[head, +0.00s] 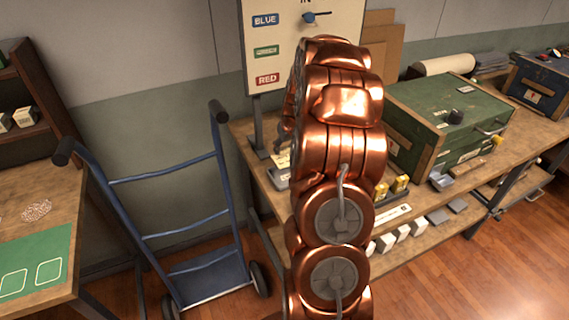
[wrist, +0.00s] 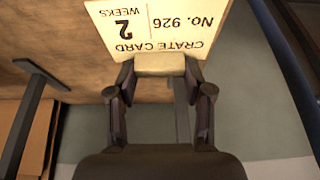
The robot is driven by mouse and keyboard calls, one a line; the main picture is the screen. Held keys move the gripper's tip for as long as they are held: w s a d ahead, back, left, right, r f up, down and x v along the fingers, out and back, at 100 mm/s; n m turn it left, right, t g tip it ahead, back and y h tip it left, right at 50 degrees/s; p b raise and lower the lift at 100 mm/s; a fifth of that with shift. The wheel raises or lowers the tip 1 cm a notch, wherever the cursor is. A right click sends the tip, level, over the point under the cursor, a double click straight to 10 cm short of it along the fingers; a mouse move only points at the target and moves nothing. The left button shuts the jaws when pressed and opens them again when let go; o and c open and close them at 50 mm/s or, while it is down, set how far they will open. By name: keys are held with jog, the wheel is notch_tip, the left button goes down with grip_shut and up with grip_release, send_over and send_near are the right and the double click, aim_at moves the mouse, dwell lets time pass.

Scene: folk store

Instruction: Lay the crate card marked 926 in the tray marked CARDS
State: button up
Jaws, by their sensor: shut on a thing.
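The crate card (wrist: 155,25) marked No. 926 and 2 WEEKS fills the top of the wrist view, upside down. My gripper (wrist: 160,80) is shut on the block at its near edge. In the head view the pale card (head: 281,160) shows just left of my copper arm, with the dark gripper (head: 284,134) partly hidden above it. A small grey tray (head: 279,179) with a pale label lies on the bench below the card. Its label is too small to read, so I cannot tell whether it is the CARDS tray.
A sign board (head: 262,50) with BLUE and RED labels stands behind the arm. A green crate (head: 430,125) sits on the bench to the right. A blue hand truck (head: 185,230) stands on the floor at left. My arm hides part of the bench.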

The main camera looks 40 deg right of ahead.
aim_at(288, 152)
notch_tip(288, 152, down, 3)
jog(key=shift+s+d+f+p, duration=0.15)
jog(key=shift+p, duration=0.25)
jog(key=shift+f+p, duration=0.7)
jog(key=shift+f, duration=1.4)
jog(key=shift+f, duration=0.2)
jog(key=o, duration=0.9)
jog(key=shift+r, duration=0.1)
jog(key=shift+r, duration=0.15)
jog(key=b+v, duration=0.3)
jog(key=v, duration=0.8)
jog(key=shift+s+r, duration=0.2)
jog(key=shift+r, duration=0.25)
